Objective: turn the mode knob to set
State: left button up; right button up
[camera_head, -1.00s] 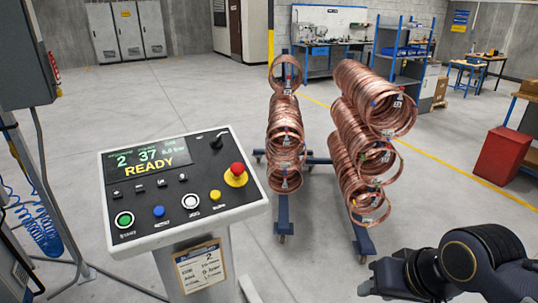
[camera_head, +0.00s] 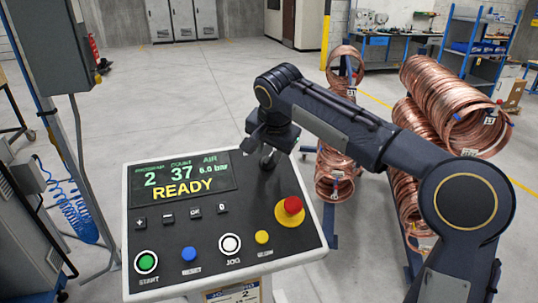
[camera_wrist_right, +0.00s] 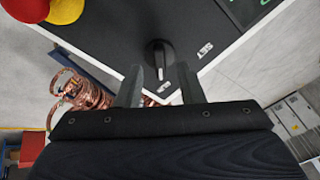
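The mode knob (camera_wrist_right: 160,54) is a black knob near a corner of the control panel (camera_wrist_right: 110,30) in the right wrist view. Its white mark points toward the gripper, at a partly hidden label (camera_wrist_right: 162,86). The SET label (camera_wrist_right: 206,49) is to the right of the knob. In the head view the knob (camera_head: 268,160) shows partly below my right gripper (camera_head: 262,145), at the panel's upper right. In the wrist view my right gripper (camera_wrist_right: 161,68) is open, its fingertips on either side of the knob's near end. I cannot tell whether they touch it. My left gripper is not in view.
The red emergency button (camera_head: 290,206) on a yellow base stands near the knob. Start (camera_head: 146,262), blue (camera_head: 189,255), white jog (camera_head: 230,244) and yellow (camera_head: 262,237) buttons line the panel's front. The display (camera_head: 185,182) reads READY. Copper coils (camera_head: 455,105) hang on racks behind my arm.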

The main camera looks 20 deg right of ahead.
aim_at(268, 161)
jog(key=shift+x, duration=1.4)
grip_shut()
